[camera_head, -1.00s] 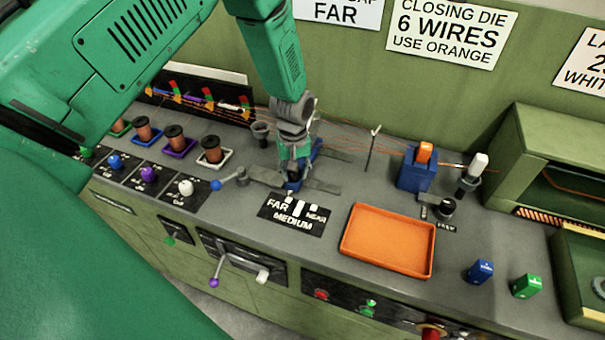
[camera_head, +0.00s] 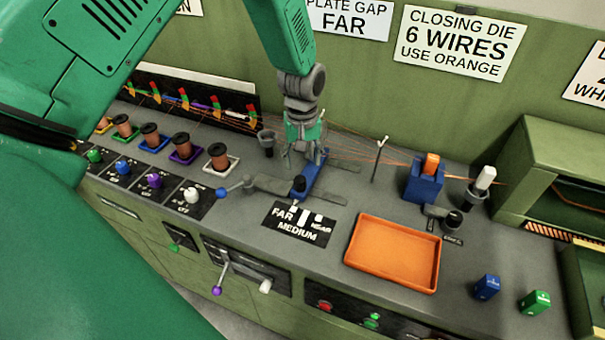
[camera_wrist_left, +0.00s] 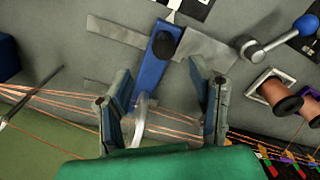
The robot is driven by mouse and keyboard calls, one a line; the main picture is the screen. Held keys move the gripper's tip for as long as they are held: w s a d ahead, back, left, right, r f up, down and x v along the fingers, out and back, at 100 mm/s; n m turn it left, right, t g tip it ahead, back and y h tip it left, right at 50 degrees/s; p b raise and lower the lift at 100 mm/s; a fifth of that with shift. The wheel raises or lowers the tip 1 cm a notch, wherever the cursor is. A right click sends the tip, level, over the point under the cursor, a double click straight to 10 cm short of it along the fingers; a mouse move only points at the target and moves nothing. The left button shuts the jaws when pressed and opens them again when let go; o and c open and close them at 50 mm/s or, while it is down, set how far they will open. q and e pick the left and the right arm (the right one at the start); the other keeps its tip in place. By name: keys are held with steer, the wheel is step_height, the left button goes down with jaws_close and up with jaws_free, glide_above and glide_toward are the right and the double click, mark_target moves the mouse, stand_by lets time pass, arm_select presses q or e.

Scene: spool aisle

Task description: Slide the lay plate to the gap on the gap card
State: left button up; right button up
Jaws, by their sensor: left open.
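The lay plate is a blue slide (camera_head: 314,177) with a black knob (camera_head: 299,184), set across grey flat bars on the bench. It also shows in the left wrist view (camera_wrist_left: 153,72). The scale label (camera_head: 290,231) in front reads FAR, NEAR and MEDIUM; the knob stands behind its middle part. The gap card (camera_head: 347,18) on the wall reads PLATE GAP FAR. My left gripper (camera_head: 303,150) is open above the rear of the slide, behind the knob. In the left wrist view its fingers (camera_wrist_left: 164,108) are apart either side of the slide's rear, with a pale curved piece between them.
Copper wires (camera_head: 360,149) run behind the slide past a thin forked post (camera_head: 376,160). A lever with a blue ball (camera_head: 222,192) lies left. An orange tray (camera_head: 393,284) and a blue block (camera_head: 424,184) are right. Spools (camera_head: 217,156) stand far left.

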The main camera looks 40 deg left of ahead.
arm_select(q)
step_height(320, 180, up, 4)
stand_by(0.5)
